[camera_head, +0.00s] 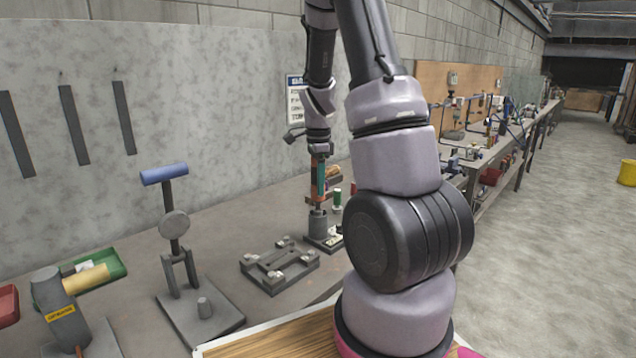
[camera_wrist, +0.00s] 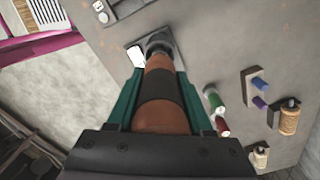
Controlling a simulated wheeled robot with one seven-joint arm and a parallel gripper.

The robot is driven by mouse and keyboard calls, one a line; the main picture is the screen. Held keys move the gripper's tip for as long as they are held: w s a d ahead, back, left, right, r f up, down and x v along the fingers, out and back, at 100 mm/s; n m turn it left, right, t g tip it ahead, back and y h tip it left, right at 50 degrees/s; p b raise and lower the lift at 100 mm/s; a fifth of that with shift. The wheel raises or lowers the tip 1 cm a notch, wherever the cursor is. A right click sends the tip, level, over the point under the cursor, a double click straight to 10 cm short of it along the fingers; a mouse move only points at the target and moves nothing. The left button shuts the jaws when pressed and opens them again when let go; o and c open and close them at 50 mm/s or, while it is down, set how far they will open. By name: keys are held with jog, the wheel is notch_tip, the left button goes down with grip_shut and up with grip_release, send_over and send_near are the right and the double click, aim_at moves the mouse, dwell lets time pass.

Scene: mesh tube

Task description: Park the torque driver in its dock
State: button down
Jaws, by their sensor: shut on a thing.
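The torque driver (camera_wrist: 160,85) is orange-brown with a black band. My gripper (camera_wrist: 158,100) is shut on it, with a teal finger on either side. In the head view, my gripper (camera_head: 319,178) holds the driver (camera_head: 317,197) roughly upright over the bench. The dock (camera_head: 318,225) is a grey cylinder on a dark base plate with a white label. The driver's lower end meets the dock's top in the picture; I cannot tell whether it is inside. In the wrist view, the dock (camera_wrist: 158,42) lies beyond the driver's far end and is partly hidden by it.
A grey fixture plate (camera_head: 280,265) with several posts lies left of the dock. A stand with a blue handle (camera_head: 164,173) rises further left. A green spool (camera_wrist: 214,101) and a red spool (camera_wrist: 222,126) stand close right of my gripper. A green tray (camera_head: 110,266) is at far left.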

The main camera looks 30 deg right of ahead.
aim_at(318, 201)
jog(key=shift+f, duration=3.05)
dwell(2.4)
jog(key=shift+c, duration=1.1)
grip_release()
notch_tip(318, 201, up, 10)
jog(key=shift+f, duration=0.1)
jog(key=shift+a+r, duration=0.1)
jog(key=shift+r, duration=0.55)
jog(key=s+a+r+n+t+y, duration=0.1)
jog(key=s+a+r+n+t, duration=0.2)
jog(key=s+a+r+n, duration=0.3)
jog(key=s+a+r+n+t+y, duration=0.1)
jog(key=s+a+r+n+t, duration=0.3)
jog(key=s+a+r+n, duration=0.3)
jog(key=s+r+n, duration=0.3)
jog(key=s+r, duration=0.3)
jog(key=r, duration=0.1)
jog(key=shift+s, duration=0.35)
